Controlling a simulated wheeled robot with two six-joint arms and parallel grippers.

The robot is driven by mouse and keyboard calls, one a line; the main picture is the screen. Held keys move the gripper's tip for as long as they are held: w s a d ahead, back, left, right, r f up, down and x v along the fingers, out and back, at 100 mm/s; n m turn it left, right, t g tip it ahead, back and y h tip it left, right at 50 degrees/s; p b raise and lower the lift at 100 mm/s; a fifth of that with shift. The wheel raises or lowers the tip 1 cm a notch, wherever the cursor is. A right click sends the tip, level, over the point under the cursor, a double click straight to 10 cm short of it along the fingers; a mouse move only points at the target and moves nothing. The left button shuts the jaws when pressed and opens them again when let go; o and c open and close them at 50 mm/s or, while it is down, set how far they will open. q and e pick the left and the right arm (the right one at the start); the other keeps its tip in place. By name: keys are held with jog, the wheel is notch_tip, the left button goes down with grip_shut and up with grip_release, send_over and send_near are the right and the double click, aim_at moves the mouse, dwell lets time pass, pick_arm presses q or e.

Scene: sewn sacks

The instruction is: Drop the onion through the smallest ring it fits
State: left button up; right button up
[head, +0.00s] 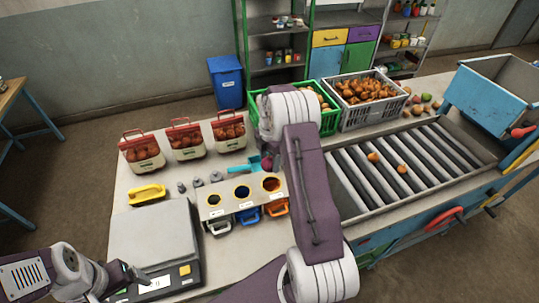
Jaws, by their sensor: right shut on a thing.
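The left ring (214,200) looks smallest, the middle ring (242,193) is larger, and the right ring (271,184) looks largest, with orange-brown showing inside. Grey, blue and orange bins sit under the board's front edge. My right gripper (267,168) is mostly hidden behind my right arm. It is shut on a dark red onion (267,161), partly seen just behind the right ring. My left gripper (136,276) is by the scale's front; its opening is too small to judge.
A scale (152,240) stands front left, with a yellow tool (147,194) behind it. Three filled sacks (186,139) stand at the back left. A teal scoop (243,168) lies behind the board. Green and grey crates (347,118) and a roller conveyor (400,165) occupy the right.

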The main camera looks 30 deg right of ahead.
jog(key=shift+s+a+f+p, duration=0.1)
jog(key=shift+s+f+p, duration=0.15)
jog(key=shift+s+p, duration=0.5)
jog(key=shift+s, duration=0.2)
pick_arm(q)
jog(key=r, duration=0.2)
jog(key=shift+s+a+r, duration=0.1)
jog(key=shift+s+r, duration=0.2)
jog(key=shift+r, duration=0.05)
pick_arm(e)
jog(key=shift+a+f, duration=0.1)
jog(key=shift+w+f+b, duration=0.15)
jog(key=shift+f+b, duration=0.6)
jog(key=shift+f, duration=0.05)
pick_arm(q)
notch_tip(320, 180, down, 5)
jog(key=b, duration=0.3)
jog(key=shift+w+b, duration=0.15)
jog(key=shift+b, duration=0.25)
pick_arm(e)
notch_tip(320, 180, down, 5)
jog(key=o, duration=1.5)
